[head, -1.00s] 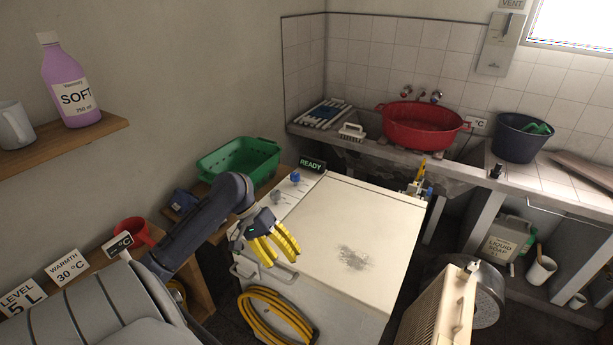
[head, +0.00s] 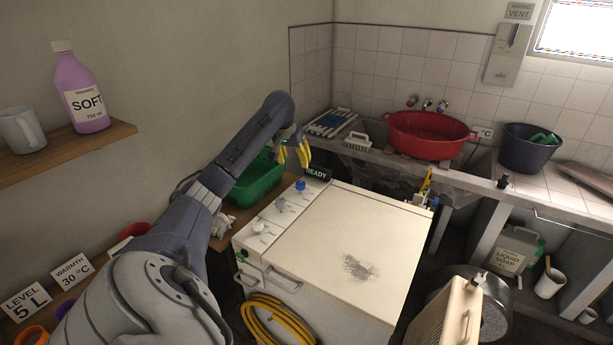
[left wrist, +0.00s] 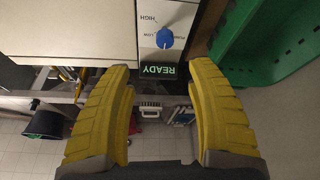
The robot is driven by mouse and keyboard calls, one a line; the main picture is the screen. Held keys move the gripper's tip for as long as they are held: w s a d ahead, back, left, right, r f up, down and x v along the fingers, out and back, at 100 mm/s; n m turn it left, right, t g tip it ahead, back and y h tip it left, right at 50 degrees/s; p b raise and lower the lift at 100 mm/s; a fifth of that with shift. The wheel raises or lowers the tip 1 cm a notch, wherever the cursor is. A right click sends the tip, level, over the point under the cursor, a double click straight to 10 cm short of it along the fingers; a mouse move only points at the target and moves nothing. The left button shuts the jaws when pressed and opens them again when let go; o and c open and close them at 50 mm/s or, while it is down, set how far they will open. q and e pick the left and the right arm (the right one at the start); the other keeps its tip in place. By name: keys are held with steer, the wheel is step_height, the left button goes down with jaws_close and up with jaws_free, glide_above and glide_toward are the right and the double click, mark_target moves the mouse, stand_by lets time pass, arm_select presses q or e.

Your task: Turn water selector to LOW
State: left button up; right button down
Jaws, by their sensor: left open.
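The washer's control panel (head: 263,222) runs along the left side of its white top. A blue selector knob (head: 300,185) sits near the panel's far end, beside a lit READY display (head: 317,173). In the left wrist view the blue knob (left wrist: 165,38) has HIGH and LOW printed near it; I cannot tell exactly which mark it points to. My left gripper (head: 293,153) has yellow fingers and is above the panel's far end. My right gripper is out of view.
Grey knobs (head: 281,204) share the panel. A green basket (head: 262,180) stands close to the panel's left, partly behind my arm. A red basin (head: 428,135) sits on the concrete washtub behind.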

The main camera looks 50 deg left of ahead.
arm_select(q)
glide_toward(301, 183)
steer(key=x, duration=1)
steer(key=shift+a+f, duration=0.1)
steer(key=shift+a, duration=0.05)
stand_by(0.4)
jaws_close()
